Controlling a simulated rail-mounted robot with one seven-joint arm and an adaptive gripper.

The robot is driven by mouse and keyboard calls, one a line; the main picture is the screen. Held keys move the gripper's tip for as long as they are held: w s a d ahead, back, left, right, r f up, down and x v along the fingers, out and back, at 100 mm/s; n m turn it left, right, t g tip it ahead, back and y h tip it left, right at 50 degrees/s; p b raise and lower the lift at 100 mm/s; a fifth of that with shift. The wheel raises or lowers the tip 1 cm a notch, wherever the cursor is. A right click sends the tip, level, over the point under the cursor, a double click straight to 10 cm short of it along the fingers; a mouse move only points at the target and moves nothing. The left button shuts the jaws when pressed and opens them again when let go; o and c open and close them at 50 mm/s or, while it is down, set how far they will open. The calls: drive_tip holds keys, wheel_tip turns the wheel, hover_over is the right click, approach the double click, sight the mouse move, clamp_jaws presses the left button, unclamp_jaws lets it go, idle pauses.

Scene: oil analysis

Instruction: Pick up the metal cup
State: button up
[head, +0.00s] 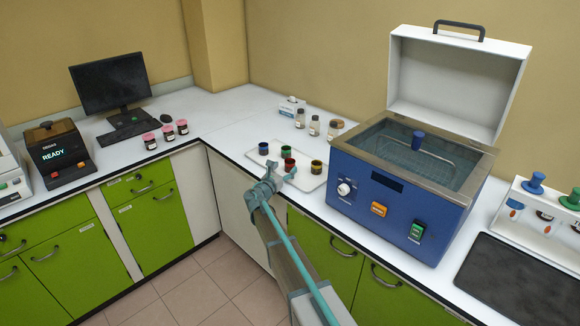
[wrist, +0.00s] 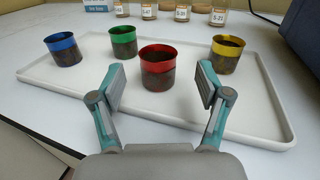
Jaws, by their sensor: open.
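Several metal cups with coloured bands stand upright on a white tray (wrist: 90,110) in the wrist view: a blue-banded cup (wrist: 63,48), a green-banded cup (wrist: 124,42), a red-banded cup (wrist: 157,68) and a yellow-banded cup (wrist: 226,54). Each looks dark inside. My gripper (wrist: 160,88) is open and empty. Its two fingers are apart on the near side of the red-banded cup, which lies between and just beyond the fingertips. In the head view my gripper (head: 276,178) is at the tray's near left edge, close to the red-banded cup (head: 289,165).
A blue bath (head: 400,190) with its lid raised stands right of the tray. Labelled jars (head: 314,125) and a small box (head: 291,106) stand behind it. Pink-lidded jars (head: 167,132), a monitor (head: 112,82) and a READY device (head: 55,150) are at left. Counter between is clear.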

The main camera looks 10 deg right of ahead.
sight(290, 162)
drive_tip(key=p+x, duration=0.2)
drive_tip(key=x, duration=0.3)
drive_tip(key=shift+w, duration=0.2)
drive_tip(key=c, duration=1.2)
drive_tip(key=shift+r, duration=0.1)
drive_tip(key=shift+c, duration=0.2)
